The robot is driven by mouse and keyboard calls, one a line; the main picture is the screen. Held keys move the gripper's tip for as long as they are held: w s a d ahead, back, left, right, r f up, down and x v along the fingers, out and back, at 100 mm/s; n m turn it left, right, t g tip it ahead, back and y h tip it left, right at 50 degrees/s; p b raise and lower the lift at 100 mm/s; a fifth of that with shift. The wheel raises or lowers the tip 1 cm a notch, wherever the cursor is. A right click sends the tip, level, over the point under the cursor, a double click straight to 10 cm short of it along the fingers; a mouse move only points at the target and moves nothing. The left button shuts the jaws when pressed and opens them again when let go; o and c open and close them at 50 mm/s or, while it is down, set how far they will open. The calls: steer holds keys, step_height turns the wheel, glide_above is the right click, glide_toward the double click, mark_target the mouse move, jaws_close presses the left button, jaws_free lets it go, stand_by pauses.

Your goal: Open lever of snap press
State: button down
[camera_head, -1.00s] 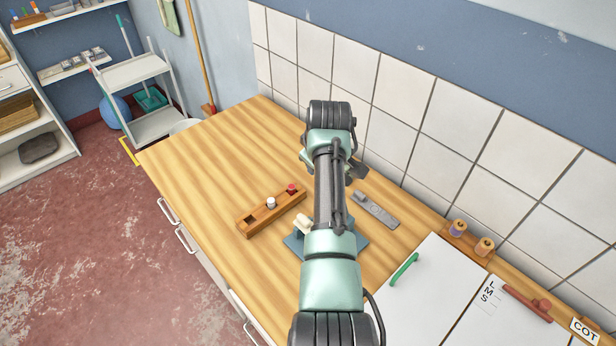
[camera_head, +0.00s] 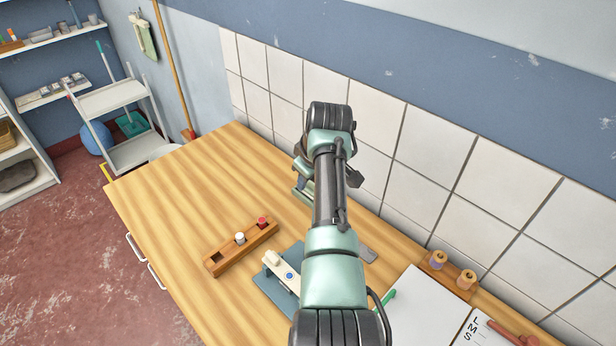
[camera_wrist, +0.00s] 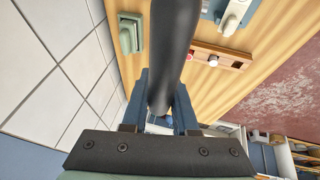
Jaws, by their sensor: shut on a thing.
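The snap press (camera_head: 270,286) stands on the worktop, with a blue-grey base, a cream upper part (camera_head: 273,259) and a blue dot. My arm covers its right side. In the wrist view, part of its cream top (camera_wrist: 235,14) shows at the upper edge. My gripper (camera_wrist: 162,118) has its blue fingers on either side of a thick dark grey bar (camera_wrist: 174,50), shut on it. The bar runs up out of the frame; I cannot tell whether it belongs to the press. In the head view, my arm hides the fingertips.
A wooden holder (camera_head: 222,261) with white and red pieces lies left of the press. A green block (camera_wrist: 130,33) shows near the tiled wall (camera_head: 370,140). Spools (camera_head: 452,270) stand at right. The left worktop is clear.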

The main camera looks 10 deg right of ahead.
steer(key=shift+s+f, duration=0.1)
steer(key=c, duration=0.7)
jaws_free()
steer(key=b+v, duration=0.3)
steer(key=v, duration=1)
steer(key=shift+b, duration=0.35)
